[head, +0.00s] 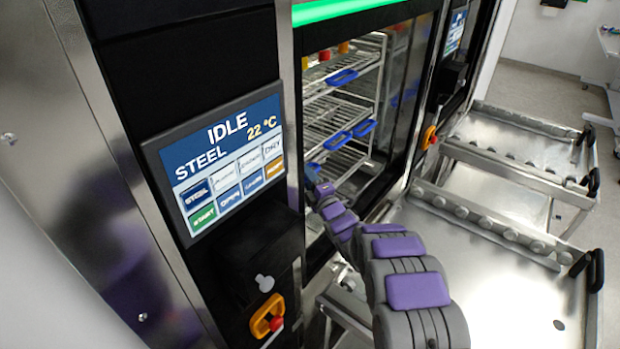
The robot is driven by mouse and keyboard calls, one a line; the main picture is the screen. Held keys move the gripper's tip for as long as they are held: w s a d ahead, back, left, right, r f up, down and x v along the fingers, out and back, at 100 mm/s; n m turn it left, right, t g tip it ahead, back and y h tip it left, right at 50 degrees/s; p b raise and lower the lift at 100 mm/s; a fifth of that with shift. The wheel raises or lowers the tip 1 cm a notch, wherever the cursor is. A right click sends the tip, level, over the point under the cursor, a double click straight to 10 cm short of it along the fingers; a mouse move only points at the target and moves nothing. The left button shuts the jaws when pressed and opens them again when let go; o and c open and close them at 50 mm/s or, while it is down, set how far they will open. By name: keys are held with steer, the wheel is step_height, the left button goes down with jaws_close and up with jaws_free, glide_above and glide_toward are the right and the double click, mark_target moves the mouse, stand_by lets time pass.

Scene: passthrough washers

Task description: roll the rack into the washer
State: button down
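The washer (291,100) has a dark front with an open or glazed doorway under a lit green strip. The rack (378,85), a metal wire frame with several shelves, stands upright within the doorway. It carries blue items, with red and yellow ones at the top. My arm reaches from the bottom of the head view toward the lower left of the rack. My gripper (313,170) is small and far off at the doorway's left edge, close to the rack. Its fingers are unclear, and I cannot tell whether it touches the rack. The rack's lower left part is hidden.
A touch panel (216,160) reads IDLE, STEEL, 22 °C. An orange-and-red stop switch (267,316) sits below it. A steel trolley (500,290) with a roller rail stands before the doorway. Another trolley (490,190) stands beyond. Open floor (540,88) lies at the upper right.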

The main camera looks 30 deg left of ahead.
steer(key=shift+a, duration=0.1)
steer(key=c, duration=1.4)
jaws_free()
steer(key=o, duration=0.3)
steer(key=shift+a+f, duration=0.1)
steer(key=shift+a, duration=0.2)
steer(key=shift+d, duration=0.2)
steer(key=shift+s+d, duration=0.1)
steer(key=shift+d, duration=0.3)
steer(key=p+v, duration=0.2)
steer(key=v, duration=1.4)
steer(key=shift+s+f+p, duration=0.2)
steer(key=shift+f+p, duration=0.1)
